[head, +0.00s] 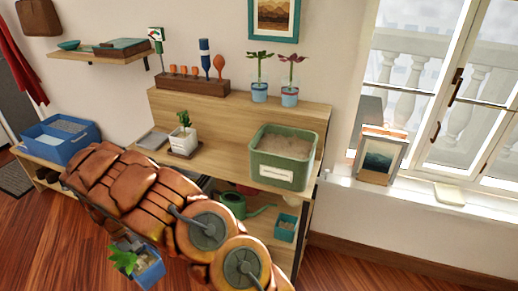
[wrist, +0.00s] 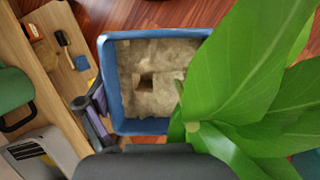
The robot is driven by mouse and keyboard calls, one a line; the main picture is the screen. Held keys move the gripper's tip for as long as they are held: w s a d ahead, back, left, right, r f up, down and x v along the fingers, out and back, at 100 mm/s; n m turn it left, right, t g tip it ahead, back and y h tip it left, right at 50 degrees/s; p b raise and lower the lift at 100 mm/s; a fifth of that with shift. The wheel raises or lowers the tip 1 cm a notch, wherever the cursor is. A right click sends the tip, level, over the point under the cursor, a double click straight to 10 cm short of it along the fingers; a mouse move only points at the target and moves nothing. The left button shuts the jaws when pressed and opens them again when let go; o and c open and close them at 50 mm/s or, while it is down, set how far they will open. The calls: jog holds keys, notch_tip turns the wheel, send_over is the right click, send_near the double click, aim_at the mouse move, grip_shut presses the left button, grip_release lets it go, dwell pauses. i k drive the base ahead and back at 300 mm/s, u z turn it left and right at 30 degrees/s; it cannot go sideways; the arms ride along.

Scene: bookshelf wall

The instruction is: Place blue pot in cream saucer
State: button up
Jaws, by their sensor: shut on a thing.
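The blue pot (wrist: 116,86) is square, holds pale soil and has a plant with large green leaves. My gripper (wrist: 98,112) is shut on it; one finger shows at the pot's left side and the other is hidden. In the head view the blue pot (head: 151,276) is low, beneath my arm, held over the floor in front of the bench; my gripper is mostly hidden there by the arm. A flat cream dish (head: 449,194), which looks like the cream saucer, lies on the window sill at the right. It appears empty.
The wooden bench (head: 222,158) bears a green planter (head: 282,171) and a white pot (head: 184,141) on a brown saucer. A watering can (head: 236,204) and a small teal pot (head: 286,227) are on its lower shelf. Framed pictures (head: 381,158) stand left of the dish.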

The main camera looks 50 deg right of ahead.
aim_at(449, 195)
jog(key=u, duration=1.45)
jog(key=k, duration=2.7)
jog(key=z, duration=2.05)
